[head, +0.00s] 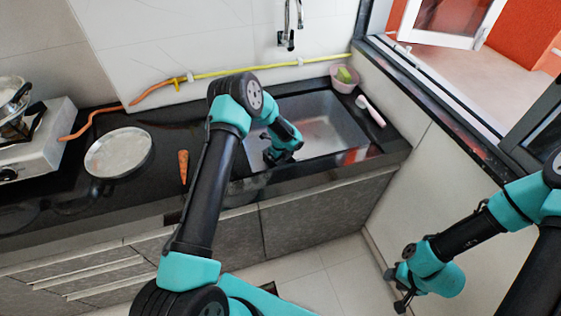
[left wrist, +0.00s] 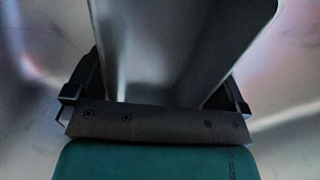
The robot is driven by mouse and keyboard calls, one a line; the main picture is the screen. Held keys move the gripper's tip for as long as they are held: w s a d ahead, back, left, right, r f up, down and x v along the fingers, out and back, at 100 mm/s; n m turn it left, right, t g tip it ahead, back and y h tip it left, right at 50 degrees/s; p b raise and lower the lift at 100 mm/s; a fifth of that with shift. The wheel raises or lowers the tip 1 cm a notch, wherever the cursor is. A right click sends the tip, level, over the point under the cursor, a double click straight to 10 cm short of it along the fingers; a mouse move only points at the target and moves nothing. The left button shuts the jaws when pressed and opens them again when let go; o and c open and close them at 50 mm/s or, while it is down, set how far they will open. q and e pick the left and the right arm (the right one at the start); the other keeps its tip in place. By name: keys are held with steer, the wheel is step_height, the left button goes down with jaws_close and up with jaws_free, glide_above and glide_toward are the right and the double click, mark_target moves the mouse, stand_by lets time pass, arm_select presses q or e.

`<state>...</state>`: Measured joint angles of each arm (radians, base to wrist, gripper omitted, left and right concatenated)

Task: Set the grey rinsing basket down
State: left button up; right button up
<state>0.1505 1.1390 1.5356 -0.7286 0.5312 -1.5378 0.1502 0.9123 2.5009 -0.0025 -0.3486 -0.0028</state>
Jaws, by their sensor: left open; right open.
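My left gripper (head: 272,157) reaches down into the steel sink (head: 345,125), low near its front left side. In the left wrist view its jaws (left wrist: 160,90) are spread, one at each side of a smooth grey wall. This wall looks like part of the grey rinsing basket (left wrist: 150,50), with its edges running away from the camera. I cannot tell whether the jaws touch it. In the head view I cannot make the basket out apart from the sink; my left arm hides part of that area. My right gripper (head: 402,298) is open and empty, low at the right, away from the counter.
A tap (head: 288,38) hangs above the sink. A pink bowl (head: 345,84) with a green sponge and a white-handled brush (head: 370,110) lie at the sink's right. A carrot (head: 183,167), a round pan (head: 118,152) and a stove (head: 40,135) are left on the black counter.

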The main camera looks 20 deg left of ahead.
arm_select(q)
step_height(320, 180, up, 11)
steer(key=shift+r, duration=0.15)
stand_by(0.8)
